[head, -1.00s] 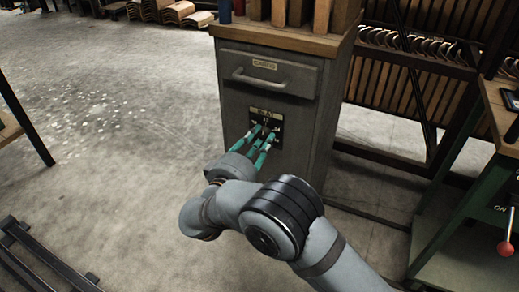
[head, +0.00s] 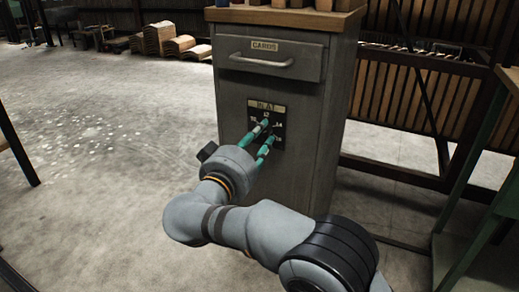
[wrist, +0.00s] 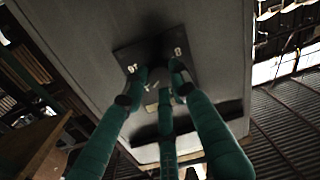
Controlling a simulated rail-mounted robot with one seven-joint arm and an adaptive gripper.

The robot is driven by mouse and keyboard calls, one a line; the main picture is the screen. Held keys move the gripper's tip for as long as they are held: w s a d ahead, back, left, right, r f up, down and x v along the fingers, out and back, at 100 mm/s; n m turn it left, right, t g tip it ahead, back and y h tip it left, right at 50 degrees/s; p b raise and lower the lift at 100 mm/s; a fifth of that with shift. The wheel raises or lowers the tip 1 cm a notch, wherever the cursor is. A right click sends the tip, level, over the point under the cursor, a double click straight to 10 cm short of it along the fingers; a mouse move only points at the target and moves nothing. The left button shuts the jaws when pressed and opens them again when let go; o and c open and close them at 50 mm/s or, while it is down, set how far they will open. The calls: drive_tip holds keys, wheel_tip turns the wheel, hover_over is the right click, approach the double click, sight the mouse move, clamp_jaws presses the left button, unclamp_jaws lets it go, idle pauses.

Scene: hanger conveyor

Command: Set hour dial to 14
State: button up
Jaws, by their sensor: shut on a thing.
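The hour dial is on a black square panel (head: 254,112) on the front of a grey cabinet. Its numbers are small, with what looks like 14 at the right. The panel also shows in the wrist view (wrist: 150,50), with 10 and 8 legible there. My gripper (head: 266,133) is at the panel, its green fingers shut around the middle of the dial. In the wrist view my gripper (wrist: 158,88) has its dark fingertips close to the panel. The knob and its pointer are mostly hidden by the fingers, so I cannot read the setting.
The grey cabinet (head: 230,105) has a drawer with a handle (head: 262,62) above the dial and a wooden top. A rack with wooden slats (head: 400,85) stands to the right, and a green bench frame (head: 465,240) at the far right. The concrete floor at left is open.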

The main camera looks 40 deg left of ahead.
drive_tip(key=shift+d+f+m+b, duration=0.15)
drive_tip(key=shift+f+m+b, duration=0.15)
drive_tip(key=shift+m+b, duration=0.15)
drive_tip(key=o, duration=0.9)
drive_tip(key=shift+o, duration=1.3)
drive_tip(key=shift+r, duration=0.15)
drive_tip(key=v, duration=1.2)
